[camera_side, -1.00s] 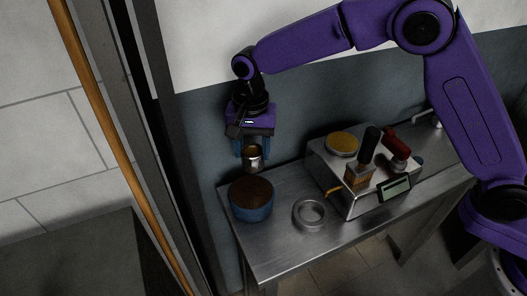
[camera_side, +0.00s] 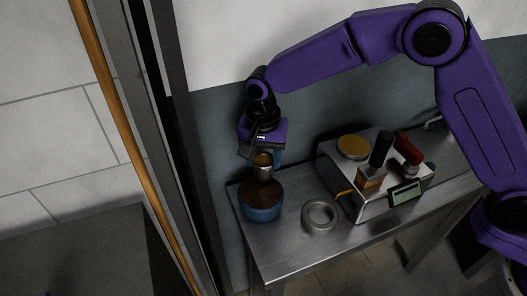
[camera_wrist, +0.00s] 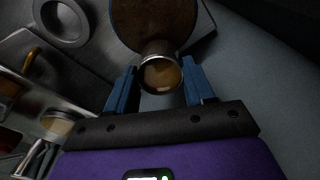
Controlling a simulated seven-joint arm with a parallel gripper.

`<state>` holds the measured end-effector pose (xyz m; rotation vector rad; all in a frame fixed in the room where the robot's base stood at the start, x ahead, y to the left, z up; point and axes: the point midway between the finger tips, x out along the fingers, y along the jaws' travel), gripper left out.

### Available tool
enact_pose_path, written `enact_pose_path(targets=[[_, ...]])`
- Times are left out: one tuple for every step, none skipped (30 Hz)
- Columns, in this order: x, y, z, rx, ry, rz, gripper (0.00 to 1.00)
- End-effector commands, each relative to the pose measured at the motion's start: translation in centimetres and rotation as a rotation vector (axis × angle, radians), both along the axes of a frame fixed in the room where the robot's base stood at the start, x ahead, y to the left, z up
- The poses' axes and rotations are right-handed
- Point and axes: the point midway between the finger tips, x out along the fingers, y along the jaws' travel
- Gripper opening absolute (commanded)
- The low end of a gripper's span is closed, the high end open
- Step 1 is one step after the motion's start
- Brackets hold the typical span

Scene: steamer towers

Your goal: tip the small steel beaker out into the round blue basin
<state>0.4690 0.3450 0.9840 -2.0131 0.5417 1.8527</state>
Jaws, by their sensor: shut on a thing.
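My gripper (camera_side: 264,160) is shut on the small steel beaker (camera_side: 264,171), just above the far side of the round blue basin (camera_side: 262,212). Whether the beaker touches the basin's rim cannot be told.
A grey ring (camera_side: 334,217) lies on the steel table (camera_side: 285,245) right of the basin. A steel machine (camera_side: 360,206) with a yellow round top, black and red handles and a display stands further right. The wall is close behind.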

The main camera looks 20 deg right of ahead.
Motion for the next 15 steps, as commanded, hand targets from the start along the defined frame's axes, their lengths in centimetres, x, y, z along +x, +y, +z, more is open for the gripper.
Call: enact_pose_path(targets=[[-0.24,0.18,0.09,-0.02,-0.033,0.007,0.0],[-0.23,0.17,0.12,-0.032,-0.053,0.006,0.0],[-0.27,0.2,0.17,-0.045,-0.079,0.005,0.0],[-0.32,0.25,0.23,-0.056,-0.099,0.006,0.0],[-0.33,0.26,0.24,-0.067,-0.117,0.006,0.0],[-0.36,0.24,0.24,-0.082,-0.141,0.005,0.0],[-0.39,0.26,0.26,-0.093,-0.159,0.005,0.0],[-0.41,0.32,0.31,-0.102,-0.177,0.006,0.0],[-0.45,0.32,0.34,-0.116,-0.201,0.006,0.0],[-0.48,0.29,0.33,-0.128,-0.217,0.006,0.0],[-0.49,0.31,0.37,-0.138,-0.235,0.005,0.0],[-0.53,0.39,0.44,-0.149,-0.259,0.007,0.0],[-0.55,0.42,0.47,-0.158,-0.277,0.007,0.0],[-0.61,0.39,0.38,-0.17,-0.292,0.007,0.0],[-0.65,0.4,0.33,-0.184,-0.315,0.007,0.0]])
